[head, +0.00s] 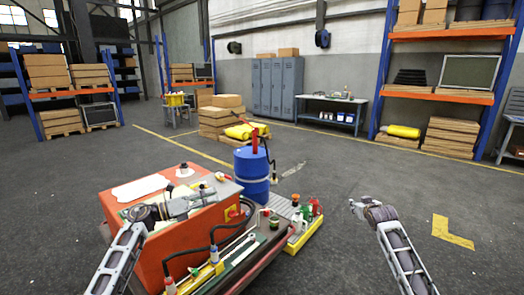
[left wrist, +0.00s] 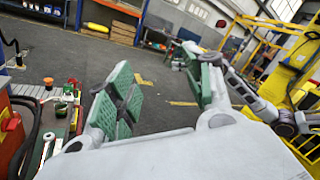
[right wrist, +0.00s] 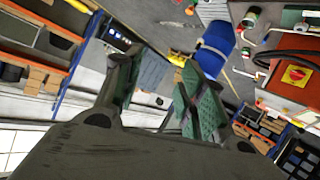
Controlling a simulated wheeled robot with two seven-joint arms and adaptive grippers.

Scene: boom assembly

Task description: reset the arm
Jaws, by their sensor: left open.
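My left arm reaches in from the lower left in the head view. Its left gripper (head: 196,203) is in front of the orange cabinet's upper part, and I cannot tell whether it touches it. In the left wrist view the left gripper (left wrist: 162,88) has its green-padded fingers wide apart with nothing between them. My right arm rises from the lower right in the head view, over bare floor, with its gripper (head: 356,206) small and foreshortened. In the right wrist view the right gripper (right wrist: 155,88) has its fingers apart and holds nothing.
An orange cabinet (head: 170,250) stands in front of me, with a bench of tools and cables beside it. A blue barrel (head: 251,178) stands behind. A yellow tray (head: 306,235) holds small items. Shelves (head: 440,95), lockers (head: 276,88) and cartons line the back. Floor on the right is clear.

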